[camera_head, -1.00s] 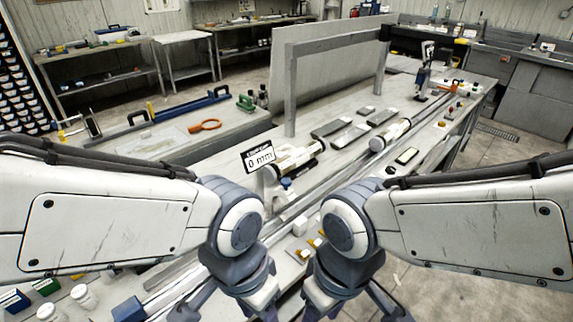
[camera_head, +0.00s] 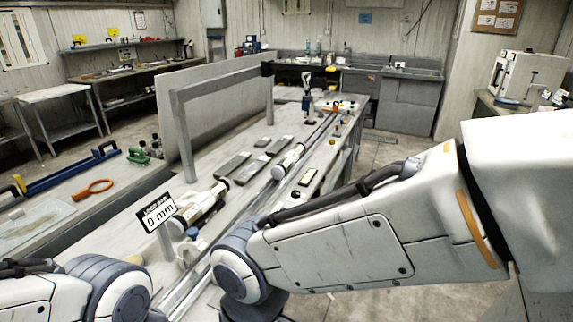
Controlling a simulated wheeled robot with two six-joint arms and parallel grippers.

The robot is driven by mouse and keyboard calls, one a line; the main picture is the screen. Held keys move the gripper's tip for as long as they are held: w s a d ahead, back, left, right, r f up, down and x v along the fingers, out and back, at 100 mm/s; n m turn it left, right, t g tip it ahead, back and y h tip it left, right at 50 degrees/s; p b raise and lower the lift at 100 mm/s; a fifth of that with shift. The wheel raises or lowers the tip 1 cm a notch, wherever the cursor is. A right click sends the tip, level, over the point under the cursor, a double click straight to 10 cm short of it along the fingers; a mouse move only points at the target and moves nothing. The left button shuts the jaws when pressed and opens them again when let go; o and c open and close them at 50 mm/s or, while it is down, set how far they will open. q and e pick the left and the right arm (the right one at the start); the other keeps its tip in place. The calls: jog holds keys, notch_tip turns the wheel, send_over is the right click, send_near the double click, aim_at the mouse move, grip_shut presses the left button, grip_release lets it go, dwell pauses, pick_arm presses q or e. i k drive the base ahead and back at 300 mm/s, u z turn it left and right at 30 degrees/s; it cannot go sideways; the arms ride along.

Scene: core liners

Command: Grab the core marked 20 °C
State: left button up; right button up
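Two pale cylinders that look like core liners lie on the long workbench (camera_head: 222,222). The farther cylinder (camera_head: 288,161) lies beside a long rail. I cannot read a 20 °C mark on either one. My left arm shows at the lower left and my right arm crosses the lower right. Both grippers are below the picture edge, so their fingers are hidden.
A grey frame (camera_head: 176,118) with an upright panel (camera_head: 222,97) stands along the bench. Flat grey trays (camera_head: 234,165) lie near the cylinders. A side bench at left holds an orange ring-shaped tool (camera_head: 93,189) and a blue bar (camera_head: 72,172). Open floor lies right of the workbench.

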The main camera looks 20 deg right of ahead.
aim_at(180, 223)
jog(key=z, duration=1.65)
jog(key=i, duration=1.1)
jog(key=u, duration=3)
jog(key=i, duration=0.5)
